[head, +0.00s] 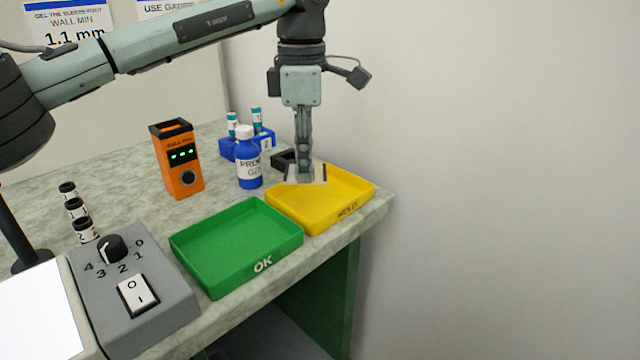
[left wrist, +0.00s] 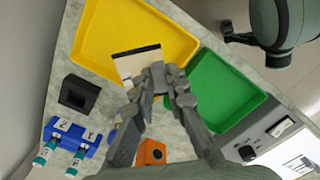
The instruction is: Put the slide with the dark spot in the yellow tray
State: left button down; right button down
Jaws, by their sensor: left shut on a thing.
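My left gripper (head: 305,178) points straight down and is shut on a pale flat slide (head: 320,174) at the back left side of the yellow tray (head: 350,214). In the left wrist view, the fingertips (left wrist: 168,84) hold the slide (left wrist: 130,66) by one end, and it overlaps the yellow tray (left wrist: 92,38). The slide has a dark band along its far edge; I cannot make out a dark spot. I cannot tell whether it touches the tray. The visible tray floor looks empty. My right gripper is not in view.
An empty green tray (head: 236,240) marked OK stands beside the yellow one. Behind are a blue bottle (head: 248,165), an orange device (head: 178,160), a blue rack (head: 228,150) with vials and a black block (left wrist: 78,93). A grey switch box (head: 150,290) stands front left.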

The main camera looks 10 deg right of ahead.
aim_at(320, 174)
pick_arm(q)
jog(key=d+f, duration=0.1)
jog(key=w+d, duration=0.1)
jog(key=shift+d+f, duration=0.4)
notch_tip(320, 174, down, 4)
jog(key=shift+r+p, duration=0.1)
jog(key=shift+p, duration=0.2)
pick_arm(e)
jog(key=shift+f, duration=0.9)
pick_arm(q)
jog(key=shift+f, duration=0.2)
jog(key=c, duration=2)
grip_release()
jog(key=shift+f, duration=0.1)
jog(key=o, duration=0.5)
jog(key=shift+c, duration=0.2)
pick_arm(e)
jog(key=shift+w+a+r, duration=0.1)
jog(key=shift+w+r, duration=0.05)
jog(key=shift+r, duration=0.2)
